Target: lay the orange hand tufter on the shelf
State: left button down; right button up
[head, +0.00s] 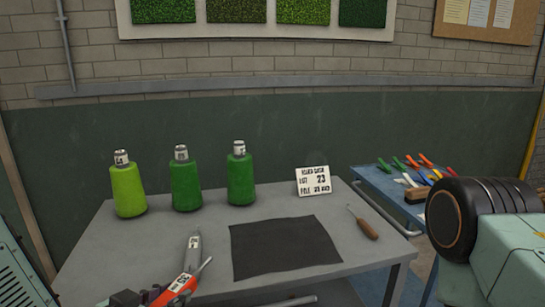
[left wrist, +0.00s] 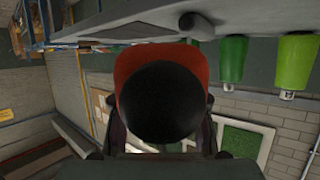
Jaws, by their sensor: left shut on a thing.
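The orange hand tufter (head: 181,284) is at the bottom of the head view, in front of the grey table. Its grey metal end points up and away from me, overlapping the table top in the picture. My left gripper (head: 150,297) is shut on it, mostly cut off by the bottom edge. In the left wrist view, the tufter's black round end with an orange-red rim (left wrist: 160,62) fills the middle, between the gripper fingers (left wrist: 160,140). I cannot clearly make out the shelf. My right gripper is not in view.
The table (head: 95,262) bears three green yarn cones (head: 186,187), a lot card (head: 313,181), a black mat (head: 283,246) and a wooden-handled hook (head: 367,228). A blue cart (head: 375,182) with several hand tools stands at right.

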pick_arm(q)
jog(key=s+d+f+m+g+h+b, duration=0.1)
jog(key=s+f+m+g+h+b, duration=0.3)
jog(key=s+f+m+h+b, duration=0.1)
jog(key=shift+s+d+f+m+h+b, duration=0.35)
jog(key=shift+s+m+h+b, duration=0.15)
jog(key=shift+s+m+b, duration=0.35)
jog(key=shift+d, duration=0.1)
